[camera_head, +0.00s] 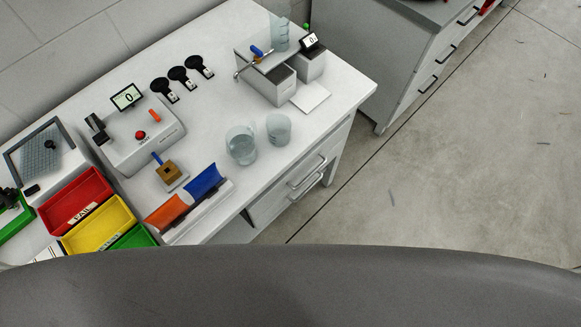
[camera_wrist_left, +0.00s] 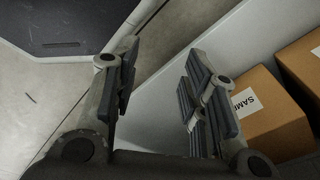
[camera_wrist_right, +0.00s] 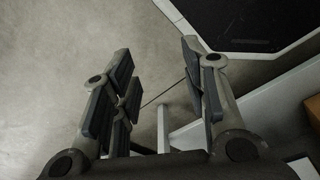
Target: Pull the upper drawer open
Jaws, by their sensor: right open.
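The white workbench in the head view has two drawers in its front right side, one above the other. The upper drawer (camera_head: 318,150) looks shut, and its bar handle (camera_head: 308,171) runs along its front. The lower drawer's handle (camera_head: 305,188) shows just below. Neither of my grippers shows in the head view. My left gripper (camera_wrist_left: 163,82) is open and empty in the left wrist view, with cardboard boxes to its right. My right gripper (camera_wrist_right: 160,85) is open and empty over grey floor in the right wrist view. Neither wrist view shows a drawer handle.
Two glass beakers (camera_head: 241,145) stand near the bench edge above the drawers. Coloured bins (camera_head: 76,200) and a grey machine (camera_head: 140,135) sit further left. Another drawer cabinet (camera_head: 410,70) stands at the upper right. The floor (camera_head: 440,170) right of the bench is clear.

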